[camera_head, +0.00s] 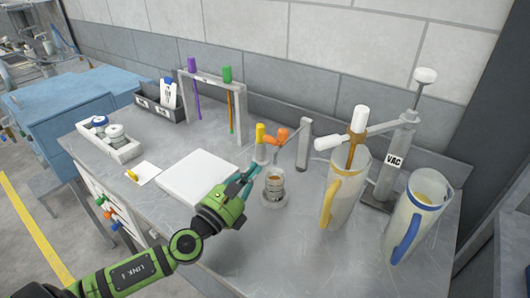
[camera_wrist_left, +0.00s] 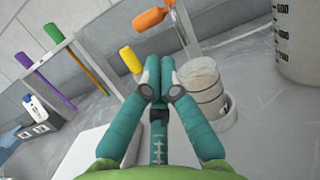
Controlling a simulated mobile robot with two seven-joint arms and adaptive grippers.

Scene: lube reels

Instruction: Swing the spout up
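My left gripper (camera_head: 254,168) reaches in from the left, just left of a small clear cup of amber liquid (camera_head: 274,186). In the left wrist view its teal fingertips (camera_wrist_left: 159,72) are together with nothing visible between them. A yellow handle (camera_wrist_left: 130,59) is beyond the tips; I cannot tell if they touch. An orange-ended arm (camera_head: 278,135) reaches from a grey post (camera_head: 303,145) above the cup. A brown spout (camera_head: 357,140) with white grips runs from the VAC stand (camera_head: 391,165) down into a yellow-handled jug (camera_head: 344,190). I cannot tell which part is the spout meant.
A blue-handled jug (camera_head: 417,215) stands right of the VAC stand. A white plate (camera_head: 200,178) lies left of the cup. Behind it is a rack (camera_head: 212,78) with purple and green tools. A tray of jars (camera_head: 120,146) sits at the left edge.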

